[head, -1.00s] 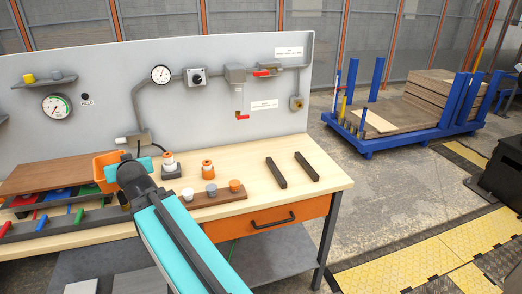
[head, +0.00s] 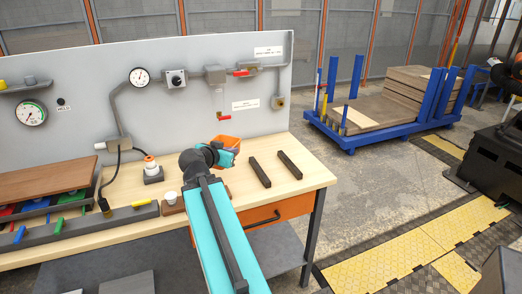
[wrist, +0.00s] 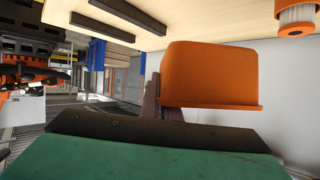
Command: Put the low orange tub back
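The low orange tub (head: 229,140) is over the right part of the workbench in the head view, behind my gripper and partly hidden by it. My gripper (head: 226,157) is at the tub's near side and appears shut on its wall. In the wrist view, which looks upside down, the tub (wrist: 210,72) is large and close, with its rim toward my gripper (wrist: 160,103). One dark finger shows against the tub's edge; the other is hidden. I cannot tell the tub's exact height above the bench.
Two dark bars (head: 260,172) lie on the bench (head: 292,190) to the right of the tub. A white-and-orange container (head: 151,168) stands to the left. The grey back panel (head: 190,115) with gauges and pipes rises behind. A blue cart (head: 380,138) stands beyond the bench.

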